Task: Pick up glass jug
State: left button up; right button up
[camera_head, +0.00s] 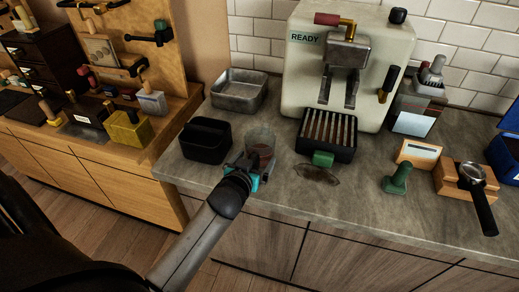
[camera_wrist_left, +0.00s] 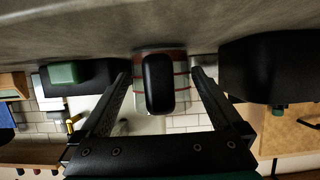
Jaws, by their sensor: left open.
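The glass jug (camera_head: 261,138) stands on the grey counter (camera_head: 240,190), clear with a brownish tint low down. In the left wrist view, which is upside down, its black handle (camera_wrist_left: 158,84) faces me, with the clear body and reddish bands behind it. My left gripper (camera_head: 250,170) reaches in from the front at the jug's near side and partly hides its lower part. In the left wrist view its two open fingers (camera_wrist_left: 160,72) lie on either side of the handle, with a visible gap to each. My right gripper is in neither view.
A black bin (camera_head: 205,141) stands close left of the jug. A metal pan (camera_head: 239,89) is behind. The espresso machine (camera_head: 298,75) and its drip tray (camera_head: 335,147), with a green block (camera_head: 323,158), are to the right. A dark stain (camera_head: 317,175) marks the counter.

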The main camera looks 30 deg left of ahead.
pick_arm(q)
grip_shut()
dwell(0.7)
dwell(0.6)
